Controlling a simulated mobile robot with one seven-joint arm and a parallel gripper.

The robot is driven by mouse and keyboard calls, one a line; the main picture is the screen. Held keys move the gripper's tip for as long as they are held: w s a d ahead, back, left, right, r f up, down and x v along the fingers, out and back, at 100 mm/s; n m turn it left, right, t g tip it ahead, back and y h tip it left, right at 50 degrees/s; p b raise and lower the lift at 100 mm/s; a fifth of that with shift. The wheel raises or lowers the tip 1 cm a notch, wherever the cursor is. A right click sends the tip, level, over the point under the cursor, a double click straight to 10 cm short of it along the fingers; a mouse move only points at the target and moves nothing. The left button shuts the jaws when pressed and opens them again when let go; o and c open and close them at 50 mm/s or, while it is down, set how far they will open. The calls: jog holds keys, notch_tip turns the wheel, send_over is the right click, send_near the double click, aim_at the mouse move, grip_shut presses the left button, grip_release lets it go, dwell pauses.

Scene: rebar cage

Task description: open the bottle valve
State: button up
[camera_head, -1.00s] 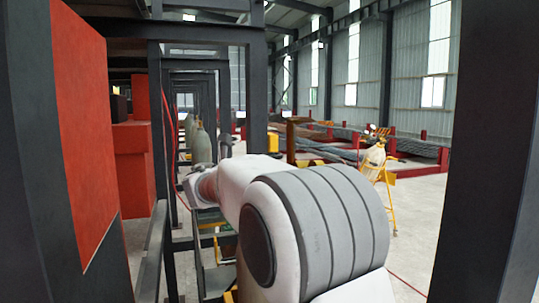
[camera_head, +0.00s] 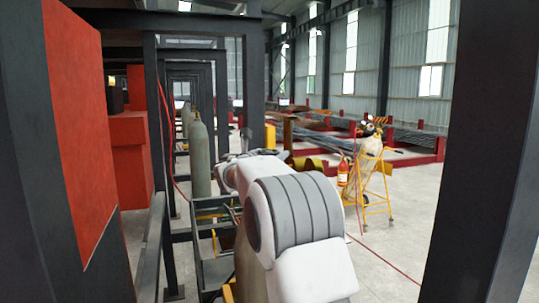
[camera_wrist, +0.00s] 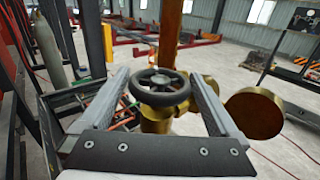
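In the wrist view a black spoked handwheel (camera_wrist: 159,80) sits on top of a brass valve body (camera_wrist: 158,124). A round brass part (camera_wrist: 254,113) sticks out to the right of the valve. My gripper (camera_wrist: 161,74) is open, with one finger on each side of the handwheel. The wheel's rim comes close to both fingers; I cannot tell whether it touches either. The bottle under the valve is hidden behind my gripper's palm.
A grey gas bottle (camera_head: 199,158) stands left of my arm, also in the wrist view (camera_wrist: 48,52). A tan bottle (camera_head: 369,165) on a yellow cart (camera_head: 376,196) stands to the right, beside a red extinguisher (camera_head: 343,172). Dark steel posts (camera_head: 492,150) flank me. Floor at right is mostly clear.

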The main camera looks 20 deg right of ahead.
jog(key=c, duration=1)
jog(key=shift+f+t+y+b, duration=0.2)
jog(key=shift+t+y+b, duration=0.1)
jog(key=shift+b, duration=0.35)
jog(key=n+t+y+b, duration=0.1)
jog(key=b, duration=0.1)
jog(key=n+t+y+b, duration=0.1)
jog(key=b, duration=0.2)
jog(key=shift+f+n+y, duration=0.2)
jog(key=shift+n+y, duration=0.2)
jog(key=n+y+b, duration=0.1)
jog(key=y+b, duration=0.1)
jog(key=n+t+y+b, duration=0.1)
jog(key=b, duration=0.2)
jog(key=shift+r+n+t+y, duration=0.15)
jog(key=shift+n+t+y, duration=0.15)
jog(key=shift+y, duration=0.1)
jog(key=shift+a+r+n+y+b, duration=0.15)
jog(key=shift+n+y+b, duration=0.25)
jog(key=shift+y+b, duration=0.2)
jog(key=shift+y, duration=0.3)
